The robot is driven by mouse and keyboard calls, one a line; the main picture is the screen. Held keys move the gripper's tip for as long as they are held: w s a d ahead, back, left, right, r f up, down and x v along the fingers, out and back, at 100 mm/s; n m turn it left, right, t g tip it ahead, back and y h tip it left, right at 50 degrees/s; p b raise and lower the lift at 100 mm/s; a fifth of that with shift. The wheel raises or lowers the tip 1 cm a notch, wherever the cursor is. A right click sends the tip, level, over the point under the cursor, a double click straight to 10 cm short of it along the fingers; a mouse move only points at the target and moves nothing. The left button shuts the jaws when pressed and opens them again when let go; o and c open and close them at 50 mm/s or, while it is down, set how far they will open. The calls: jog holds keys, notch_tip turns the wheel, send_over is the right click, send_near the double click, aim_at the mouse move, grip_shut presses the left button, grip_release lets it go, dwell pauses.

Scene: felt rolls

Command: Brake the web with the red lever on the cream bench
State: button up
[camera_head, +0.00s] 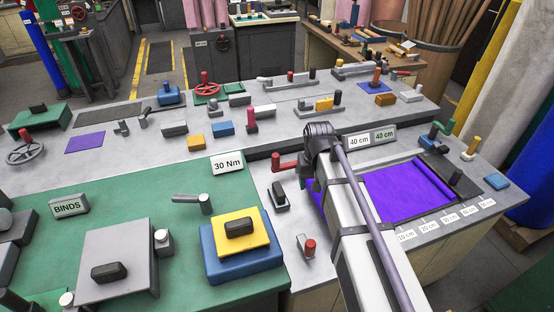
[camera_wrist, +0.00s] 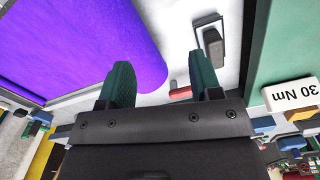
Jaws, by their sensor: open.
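A red lever (camera_head: 288,161) stands near the left edge of the cream bench (camera_head: 448,232), partly hidden behind my arm in the head view. In the wrist view a red part, apparently this lever (camera_wrist: 180,93), shows between the fingertips of my gripper (camera_wrist: 162,84), partly covered by the gripper. The gripper's green fingers are apart, with nothing held between them. I cannot tell how far the lever is from them. The purple web (camera_head: 410,189) lies across the bench top, and a roll of it (camera_wrist: 143,45) is beside the left finger in the wrist view.
A black-handled block (camera_head: 280,196) and a small red-topped lever (camera_head: 309,246) stand at the bench's left side. The 30 Nm sign (camera_head: 227,164) is on the green bench (camera_head: 130,217).

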send_over(276, 155)
jog(key=shift+w+a+r, duration=0.3)
jog(key=shift+w+r, duration=0.05)
jog(key=shift+r, duration=0.1)
jog(key=shift+s+d, duration=0.2)
jog(key=shift+s+f, duration=0.1)
jog(key=shift+f, duration=0.2)
notch_tip(276, 155, down, 10)
jog(key=b, duration=1)
jog(key=shift+f+b, duration=0.25)
jog(key=shift+b, duration=0.1)
jog(key=shift+r, duration=0.2)
grip_shut()
